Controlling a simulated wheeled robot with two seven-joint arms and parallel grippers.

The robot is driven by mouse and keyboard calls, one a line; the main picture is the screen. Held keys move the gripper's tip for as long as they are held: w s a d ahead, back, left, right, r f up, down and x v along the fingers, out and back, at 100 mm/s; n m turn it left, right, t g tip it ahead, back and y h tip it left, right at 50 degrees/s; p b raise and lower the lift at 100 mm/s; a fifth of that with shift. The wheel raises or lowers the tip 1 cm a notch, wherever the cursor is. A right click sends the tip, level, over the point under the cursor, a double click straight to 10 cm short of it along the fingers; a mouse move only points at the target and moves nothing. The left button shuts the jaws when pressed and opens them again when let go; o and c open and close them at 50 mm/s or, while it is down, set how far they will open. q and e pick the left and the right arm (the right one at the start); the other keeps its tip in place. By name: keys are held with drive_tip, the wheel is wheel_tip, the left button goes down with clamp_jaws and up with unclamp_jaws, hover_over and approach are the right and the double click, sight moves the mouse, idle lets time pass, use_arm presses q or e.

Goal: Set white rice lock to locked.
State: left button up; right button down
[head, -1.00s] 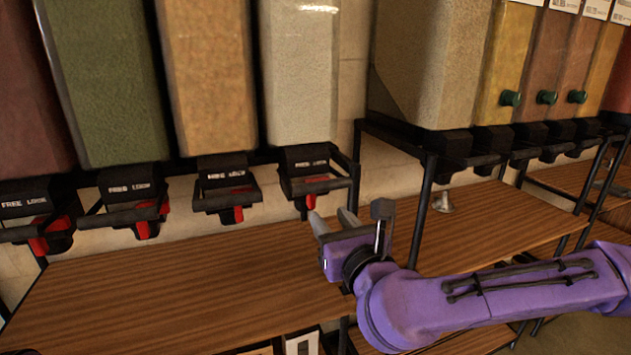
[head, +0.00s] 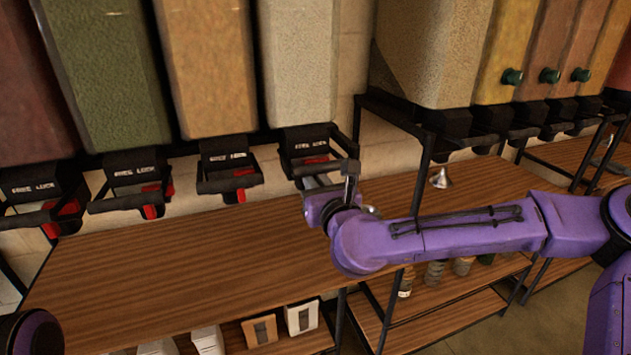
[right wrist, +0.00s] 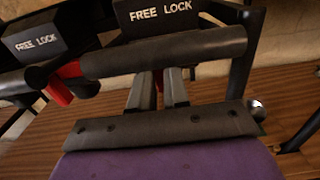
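The pale, whitish grain dispenser (head: 303,62), likely the white rice one, hangs in the left row in the head view. Its black valve block (head: 305,140) has a red lever (head: 316,160) and a black handle loop. My right gripper (head: 318,181) is at the front of this valve, just below the loop. In the right wrist view its two fingers (right wrist: 159,90) are apart and reach under the black handle bar (right wrist: 165,53). A bit of red shows between them, but the bar hides most of the lever and the fingertips. The block reads "FREE LOCK". My left gripper is out of view.
Similar dispensers with tan (head: 205,70) and green (head: 105,75) contents hang to the left. A black frame post (head: 425,180) stands to the right. A wooden shelf (head: 190,255) below is mostly clear; boxes (head: 300,317) sit on the lower shelf.

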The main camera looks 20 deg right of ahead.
drive_tip(key=shift+w+d+r+b, duration=0.1)
drive_tip(key=shift+d+b, duration=0.3)
drive_tip(key=shift+d, duration=0.85)
drive_tip(key=c, duration=1.4)
unclamp_jaws()
drive_tip(key=o, duration=0.3)
drive_tip(key=shift+d, duration=0.25)
